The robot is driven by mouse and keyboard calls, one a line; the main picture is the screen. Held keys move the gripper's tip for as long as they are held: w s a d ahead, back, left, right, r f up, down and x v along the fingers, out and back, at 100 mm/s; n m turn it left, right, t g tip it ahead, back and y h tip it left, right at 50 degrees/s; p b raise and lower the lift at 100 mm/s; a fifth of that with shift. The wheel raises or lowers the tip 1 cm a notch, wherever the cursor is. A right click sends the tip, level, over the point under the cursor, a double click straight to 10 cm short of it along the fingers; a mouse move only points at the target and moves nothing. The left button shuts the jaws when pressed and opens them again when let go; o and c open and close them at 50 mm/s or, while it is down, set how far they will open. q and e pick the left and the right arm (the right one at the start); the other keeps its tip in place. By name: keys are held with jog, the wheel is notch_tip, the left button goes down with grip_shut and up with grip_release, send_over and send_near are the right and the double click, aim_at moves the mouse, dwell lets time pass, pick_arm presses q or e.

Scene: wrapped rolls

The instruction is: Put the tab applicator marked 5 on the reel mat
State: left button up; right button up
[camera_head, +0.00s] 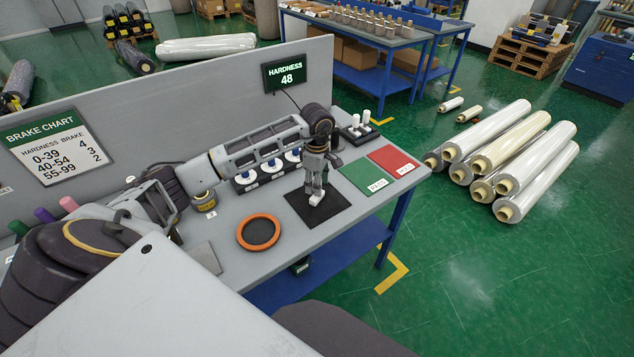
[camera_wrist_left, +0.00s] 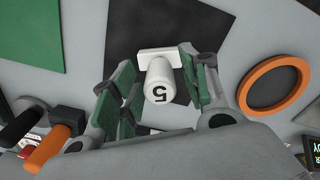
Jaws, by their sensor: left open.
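The tab applicator marked 5 (camera_wrist_left: 162,88) is white, with a round top bearing the 5 and a wider flat foot. In the head view its white foot (camera_head: 317,201) shows low over the black square mat (camera_head: 326,212), which I take for the reel mat. It appears to stand upright on that mat. The mat also shows in the left wrist view (camera_wrist_left: 205,22). My left gripper (camera_head: 316,192) points down over the mat, open, with its fingers (camera_wrist_left: 160,92) on both sides of the applicator and visible gaps. My right gripper is not in view.
An orange ring (camera_head: 276,231) lies left of the mat. Green (camera_head: 365,180) and red (camera_head: 395,161) panels lie to its right. A rack with white applicators (camera_head: 357,124) and a row of white-and-blue items (camera_head: 270,168) stand behind. A grey partition (camera_head: 215,110) backs the bench.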

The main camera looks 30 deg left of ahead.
pick_arm(q)
notch_tip(320, 180, up, 11)
jog(key=shift+f+b, duration=0.15)
jog(key=shift+b, duration=0.25)
jog(key=shift+r, duration=0.8)
